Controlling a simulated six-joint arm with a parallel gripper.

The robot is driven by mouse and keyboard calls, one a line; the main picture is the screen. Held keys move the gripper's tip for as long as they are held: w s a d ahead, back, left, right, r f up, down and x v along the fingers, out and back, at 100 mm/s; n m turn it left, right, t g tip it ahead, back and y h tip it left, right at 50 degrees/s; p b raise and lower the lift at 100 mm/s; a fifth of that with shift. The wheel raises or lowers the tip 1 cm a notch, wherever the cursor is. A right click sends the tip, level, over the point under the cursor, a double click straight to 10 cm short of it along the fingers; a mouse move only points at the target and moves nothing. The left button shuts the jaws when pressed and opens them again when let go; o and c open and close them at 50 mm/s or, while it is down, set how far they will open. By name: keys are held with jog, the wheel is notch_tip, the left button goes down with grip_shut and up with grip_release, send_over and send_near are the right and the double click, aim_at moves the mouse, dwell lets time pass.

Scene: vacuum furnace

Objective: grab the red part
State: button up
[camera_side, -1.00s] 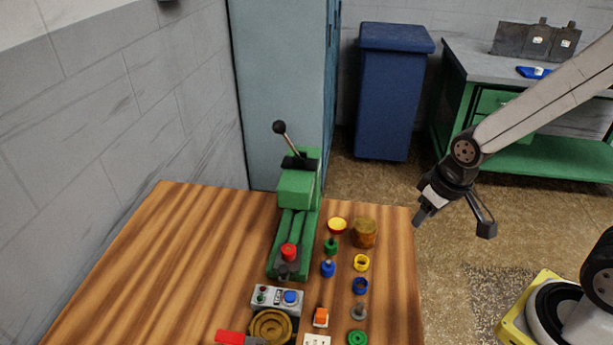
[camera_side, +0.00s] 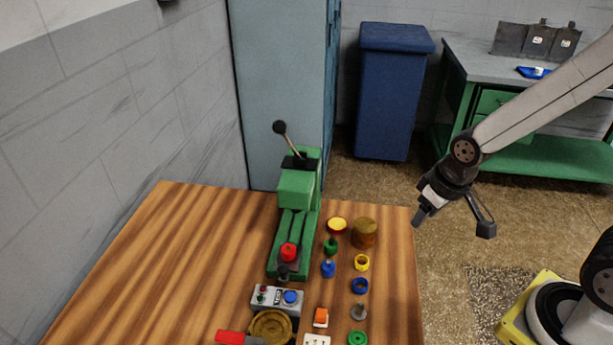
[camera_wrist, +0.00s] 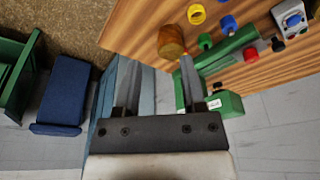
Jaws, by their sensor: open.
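The red part (camera_side: 289,252) is a small round piece with a knob.
A brown cylinder (camera_side: 364,233), a yellow ring (camera_side: 361,262), a blue part (camera_side: 328,268) and a green part (camera_side: 331,246) stand right of the press. A control box (camera_side: 277,299) is in front. The press lever (camera_side: 280,128) rises behind. The table's left side is clear.

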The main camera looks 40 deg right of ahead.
jog(key=shift+o, duration=0.2)
jog(key=m+g+y, duration=0.1)
jog(key=m+y, duration=1.2)
jog(key=m, duration=0.6)
send_near(292, 247)
jog(key=a, duration=0.1)
jog(key=a+f, duration=0.1)
jog(key=shift+s+a, duration=0.35)
jog(key=shift+w+f, duration=0.15)
jog(key=shift+w, duration=0.4)
jog(key=shift+x, duration=4)
grip_shut()
